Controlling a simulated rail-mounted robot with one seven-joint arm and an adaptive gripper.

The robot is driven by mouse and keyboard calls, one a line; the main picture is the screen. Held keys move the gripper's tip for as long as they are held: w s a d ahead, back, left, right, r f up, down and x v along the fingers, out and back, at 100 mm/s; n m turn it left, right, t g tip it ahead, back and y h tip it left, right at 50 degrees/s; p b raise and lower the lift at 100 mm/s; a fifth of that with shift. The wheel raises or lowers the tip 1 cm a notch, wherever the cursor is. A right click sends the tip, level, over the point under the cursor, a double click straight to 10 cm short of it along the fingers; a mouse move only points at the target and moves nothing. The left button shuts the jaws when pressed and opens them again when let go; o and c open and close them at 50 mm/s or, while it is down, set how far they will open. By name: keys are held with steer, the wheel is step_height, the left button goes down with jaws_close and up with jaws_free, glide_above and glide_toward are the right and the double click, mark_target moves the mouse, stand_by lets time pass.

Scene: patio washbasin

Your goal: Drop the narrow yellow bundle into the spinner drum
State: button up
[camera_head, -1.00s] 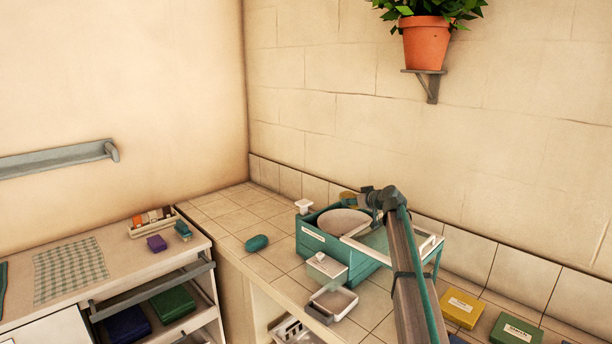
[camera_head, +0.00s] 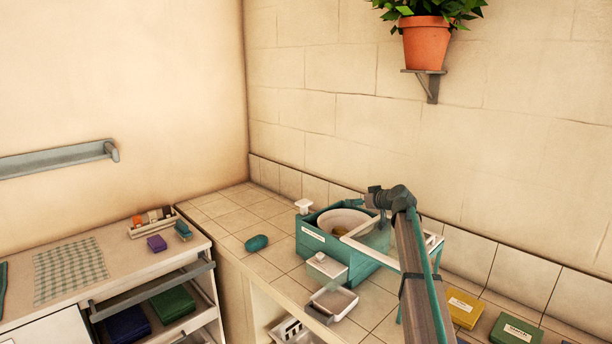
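The spinner drum (camera_head: 328,222) is a round white bowl set in a teal box (camera_head: 310,241) on the tiled counter. My gripper (camera_head: 366,201) is above the drum's back right side, apart from the bundle. Nothing yellow shows at its fingers. The fingers are small in the picture, but the bundle is out of them.
A clear lid with a white frame (camera_head: 432,241) stands at the drum's right. A teal oval (camera_head: 256,243), a white box (camera_head: 326,267) and a white tray (camera_head: 342,302) are nearby. Yellow (camera_head: 462,309) and green (camera_head: 514,330) packs lie right. Counter left of the spinner is mostly clear.

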steer(key=v, duration=0.8)
